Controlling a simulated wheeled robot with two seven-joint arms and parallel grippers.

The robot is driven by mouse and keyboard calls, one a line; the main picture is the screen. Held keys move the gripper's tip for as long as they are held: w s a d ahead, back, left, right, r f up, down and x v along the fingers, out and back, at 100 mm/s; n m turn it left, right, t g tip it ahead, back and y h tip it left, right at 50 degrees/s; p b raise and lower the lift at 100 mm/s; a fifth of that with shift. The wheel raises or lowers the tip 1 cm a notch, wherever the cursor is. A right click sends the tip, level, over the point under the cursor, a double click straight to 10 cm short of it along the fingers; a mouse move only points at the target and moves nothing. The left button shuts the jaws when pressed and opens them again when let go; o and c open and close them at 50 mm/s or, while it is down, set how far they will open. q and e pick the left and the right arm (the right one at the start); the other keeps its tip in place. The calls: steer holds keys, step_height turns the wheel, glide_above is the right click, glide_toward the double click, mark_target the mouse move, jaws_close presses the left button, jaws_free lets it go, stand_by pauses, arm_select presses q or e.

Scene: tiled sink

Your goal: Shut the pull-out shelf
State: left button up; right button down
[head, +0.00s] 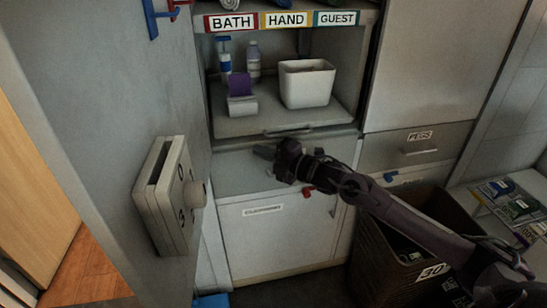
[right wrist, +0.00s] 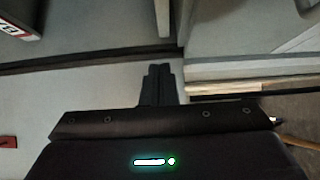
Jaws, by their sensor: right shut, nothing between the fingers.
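The pull-out shelf (head: 242,127) is a grey board low in the open niche, with a bar handle (head: 288,131) along its front. I cannot tell how far it stands out. It bears a white bin, two bottles and a small purple and white item. Contact with the shelf cannot be told. My left gripper is out of view.
A pale grey cabinet (head: 290,235) with a label stands below. A dark basket (head: 380,250) stands under my right arm, beside a drawer (head: 390,151) labelled PEGS.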

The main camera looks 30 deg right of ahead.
steer(key=v, duration=0.3)
steer(key=n+t+h+b, duration=0.2)
steer(key=n+h+b, duration=0.8)
steer(key=h, duration=0.4)
glide_toward(327, 122)
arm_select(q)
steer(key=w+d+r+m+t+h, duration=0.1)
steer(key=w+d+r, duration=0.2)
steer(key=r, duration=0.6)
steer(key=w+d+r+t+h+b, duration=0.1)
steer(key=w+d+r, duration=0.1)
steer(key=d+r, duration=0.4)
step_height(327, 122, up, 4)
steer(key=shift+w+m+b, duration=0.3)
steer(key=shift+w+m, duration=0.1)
arm_select(e)
steer(key=shift+m, duration=0.4)
steer(key=x, duration=0.7)
steer(key=shift+s, duration=0.1)
